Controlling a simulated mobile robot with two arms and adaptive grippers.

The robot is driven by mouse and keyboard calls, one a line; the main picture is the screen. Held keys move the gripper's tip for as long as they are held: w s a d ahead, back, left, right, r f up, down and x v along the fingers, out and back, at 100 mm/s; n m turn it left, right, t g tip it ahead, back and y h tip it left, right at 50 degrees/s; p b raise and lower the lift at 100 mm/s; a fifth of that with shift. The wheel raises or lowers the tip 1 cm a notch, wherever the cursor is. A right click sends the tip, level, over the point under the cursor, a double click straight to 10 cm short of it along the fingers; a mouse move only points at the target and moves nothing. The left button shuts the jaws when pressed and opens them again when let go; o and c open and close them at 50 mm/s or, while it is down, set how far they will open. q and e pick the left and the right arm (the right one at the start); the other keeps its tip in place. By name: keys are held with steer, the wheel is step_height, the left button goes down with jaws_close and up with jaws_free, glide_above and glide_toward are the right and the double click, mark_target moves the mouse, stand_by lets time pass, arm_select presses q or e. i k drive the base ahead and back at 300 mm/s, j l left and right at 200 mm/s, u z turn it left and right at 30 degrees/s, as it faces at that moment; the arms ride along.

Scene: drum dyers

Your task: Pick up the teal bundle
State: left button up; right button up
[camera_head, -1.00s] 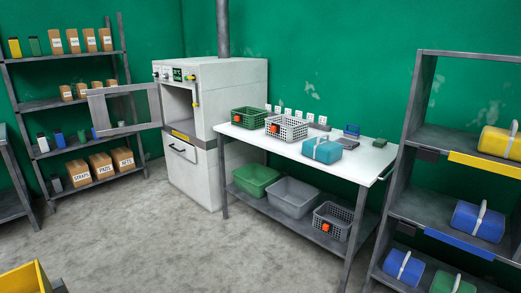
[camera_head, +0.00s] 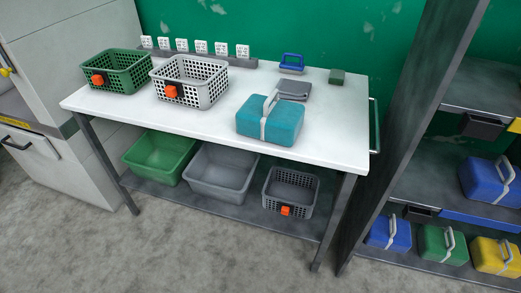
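The teal bundle (camera_head: 270,121) lies on the white table top (camera_head: 325,150), right of the middle and near the front edge. It is a rounded block with a pale strap and a handle loop on top. Nothing covers it, and a dark grey flat item (camera_head: 294,89) lies just behind it. Neither of my grippers shows in the head view.
A green basket (camera_head: 115,72) and a grey basket (camera_head: 190,82) stand on the table's left. A shelf (camera_head: 400,175) with blue, green and yellow bundles stands right. Floor in front is clear.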

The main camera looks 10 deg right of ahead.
mark_target(271, 119)
steer(key=i+j+z, duration=0.75)
steer(key=i+j, duration=0.05)
steer(key=j, duration=0.05)
